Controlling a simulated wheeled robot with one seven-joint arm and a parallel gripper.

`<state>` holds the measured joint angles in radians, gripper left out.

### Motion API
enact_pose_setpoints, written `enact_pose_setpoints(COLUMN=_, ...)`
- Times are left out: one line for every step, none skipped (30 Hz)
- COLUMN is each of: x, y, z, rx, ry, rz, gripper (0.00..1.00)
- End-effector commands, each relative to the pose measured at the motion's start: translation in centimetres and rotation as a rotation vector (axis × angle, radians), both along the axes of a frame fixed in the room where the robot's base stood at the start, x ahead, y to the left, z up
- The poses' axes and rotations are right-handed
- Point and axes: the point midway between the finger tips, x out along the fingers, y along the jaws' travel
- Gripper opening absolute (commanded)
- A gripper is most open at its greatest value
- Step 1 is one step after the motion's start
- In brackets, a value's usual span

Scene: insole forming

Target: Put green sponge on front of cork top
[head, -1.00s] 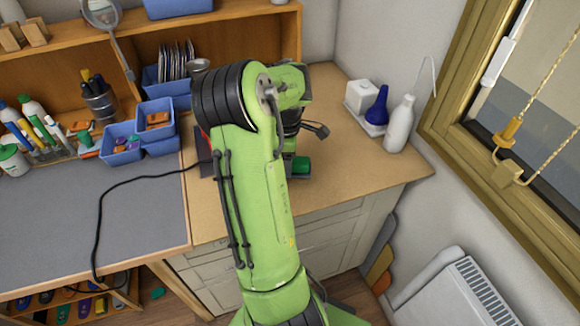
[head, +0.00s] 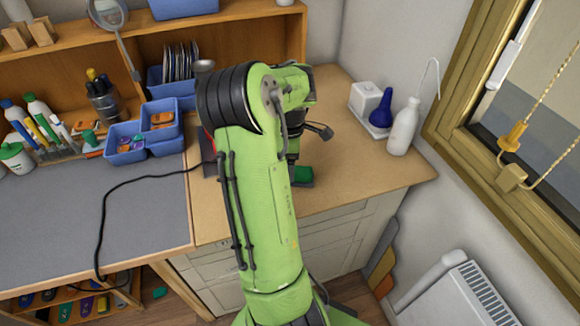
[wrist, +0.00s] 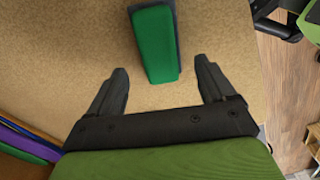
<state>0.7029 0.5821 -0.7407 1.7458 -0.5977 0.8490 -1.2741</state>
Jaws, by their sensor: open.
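The green sponge (wrist: 156,48), a green block with a dark grey side, is on the cork top (wrist: 65,45) in the wrist view. It also shows in the head view (head: 303,174), partly hidden behind my arm, toward the front of the cork top (head: 345,165). My gripper (wrist: 162,68) is open and empty. Its two dark fingers stand on either side of the sponge's near end, apart from it.
A white box, blue bulb (head: 381,108) and white bottle (head: 403,126) stand at the right back. Blue bins (head: 126,150) and a black cable (head: 104,215) lie left on the grey mat (head: 140,215). The cork between sponge and bottle is clear.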

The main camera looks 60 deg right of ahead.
Motion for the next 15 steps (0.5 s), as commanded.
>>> enact_pose_setpoints(x=0.1, y=-0.1, z=1.9, rx=-0.006, ry=-0.005, rz=0.002, gripper=0.83)
enact_pose_setpoints(x=0.1, y=-0.1, z=2.8, rx=-0.005, ry=-0.004, rz=0.002, gripper=0.83)
enact_pose_setpoints(x=0.0, y=-0.1, z=3.9, rx=-0.005, ry=-0.004, rz=0.001, gripper=0.83)
enact_pose_setpoints(x=0.0, y=-0.1, z=4.7, rx=-0.005, ry=-0.004, rz=0.001, gripper=0.83)
enact_pose_setpoints(x=0.0, y=-0.1, z=5.4, rx=-0.004, ry=-0.003, rz=0.000, gripper=0.83)
enact_pose_setpoints(x=0.0, y=-0.1, z=6.3, rx=-0.004, ry=-0.003, rz=0.000, gripper=0.83)
enact_pose_setpoints(x=0.0, y=-0.1, z=6.9, rx=-0.003, ry=-0.002, rz=-0.001, gripper=0.83)
enact_pose_setpoints(x=0.0, y=-0.1, z=7.4, rx=-0.002, ry=-0.002, rz=0.000, gripper=0.83)
enact_pose_setpoints(x=0.0, y=0.0, z=8.0, rx=-0.002, ry=-0.003, rz=0.001, gripper=0.83)
enact_pose_setpoints(x=0.0, y=0.0, z=8.3, rx=-0.001, ry=-0.002, rz=0.001, gripper=0.83)
enact_pose_setpoints(x=0.0, y=0.0, z=8.5, rx=-0.001, ry=-0.001, rz=0.000, gripper=0.83)
enact_pose_setpoints(x=0.0, y=0.0, z=8.7, rx=-0.001, ry=0.000, rz=0.000, gripper=0.83)
enact_pose_setpoints(x=0.0, y=0.0, z=8.8, rx=-0.001, ry=0.000, rz=-0.001, gripper=0.83)
enact_pose_setpoints(x=0.0, y=0.0, z=8.9, rx=-0.001, ry=0.000, rz=-0.001, gripper=0.83)
enact_pose_setpoints(x=0.0, y=0.0, z=8.9, rx=-0.001, ry=0.000, rz=-0.001, gripper=0.83)
